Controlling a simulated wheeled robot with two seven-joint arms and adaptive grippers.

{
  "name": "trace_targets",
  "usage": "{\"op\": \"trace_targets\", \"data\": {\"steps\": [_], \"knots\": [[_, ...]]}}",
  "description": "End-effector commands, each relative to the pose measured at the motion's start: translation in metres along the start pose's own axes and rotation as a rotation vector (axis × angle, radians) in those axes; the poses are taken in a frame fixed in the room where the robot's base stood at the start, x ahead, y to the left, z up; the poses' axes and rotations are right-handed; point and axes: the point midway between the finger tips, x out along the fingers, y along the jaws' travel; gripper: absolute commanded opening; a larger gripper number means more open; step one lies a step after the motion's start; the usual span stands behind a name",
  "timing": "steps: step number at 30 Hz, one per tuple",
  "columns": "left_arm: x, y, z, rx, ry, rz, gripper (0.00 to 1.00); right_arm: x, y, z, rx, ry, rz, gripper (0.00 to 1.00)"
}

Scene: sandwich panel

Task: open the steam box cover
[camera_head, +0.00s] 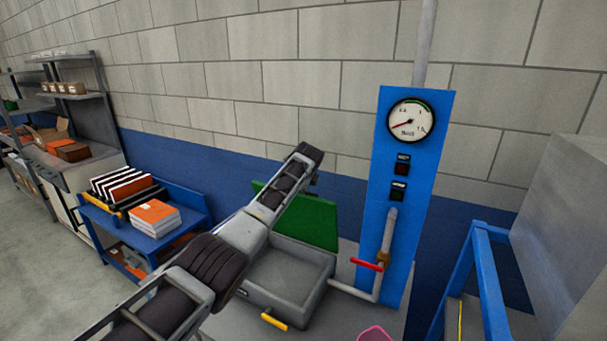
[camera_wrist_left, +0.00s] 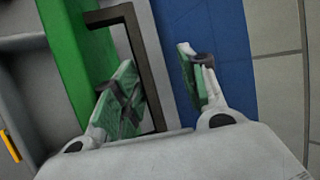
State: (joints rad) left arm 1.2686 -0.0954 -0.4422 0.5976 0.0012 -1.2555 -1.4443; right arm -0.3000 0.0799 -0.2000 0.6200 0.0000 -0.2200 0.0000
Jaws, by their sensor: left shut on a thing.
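The steam box (camera_head: 290,272) is a grey open-topped box on the bench, and its inside shows in the head view. Its green cover (camera_head: 318,228) stands raised at the back of the box, partly hidden behind my left arm. In the left wrist view the cover (camera_wrist_left: 72,50) carries a dark bar handle (camera_wrist_left: 150,70). My left gripper (camera_wrist_left: 157,65) is at this handle, one finger on each side, shut on it. In the head view its fingers are hidden by my arm. My right gripper is not in view.
A blue panel (camera_head: 433,135) with a gauge (camera_head: 410,120) and a pipe with a red valve handle (camera_head: 368,264) stands right of the box. A yellow handle (camera_head: 273,321) is at the box front. A blue cart (camera_head: 188,202) stands left; a blue frame (camera_head: 487,280) stands right.

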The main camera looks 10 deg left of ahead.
Motion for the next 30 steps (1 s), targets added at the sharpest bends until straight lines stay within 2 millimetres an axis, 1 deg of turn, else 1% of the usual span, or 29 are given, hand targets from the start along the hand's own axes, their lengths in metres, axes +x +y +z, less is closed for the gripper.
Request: {"op": "trace_targets", "data": {"steps": [1,6,17,23,30], "knots": [[-0.015,-0.013,-0.004,0.001,0.007,-0.030,0.34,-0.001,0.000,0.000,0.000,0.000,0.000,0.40],[-0.025,-0.015,-0.003,0.001,0.005,-0.034,0.34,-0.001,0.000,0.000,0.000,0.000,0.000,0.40],[-0.047,-0.014,-0.001,0.000,0.002,-0.036,0.34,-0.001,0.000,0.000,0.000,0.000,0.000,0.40],[-0.057,-0.009,0.001,0.000,-0.002,-0.026,0.34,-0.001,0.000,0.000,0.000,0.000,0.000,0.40],[-0.075,-0.007,0.002,0.000,-0.004,-0.023,0.34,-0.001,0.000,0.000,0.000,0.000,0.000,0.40]]}}
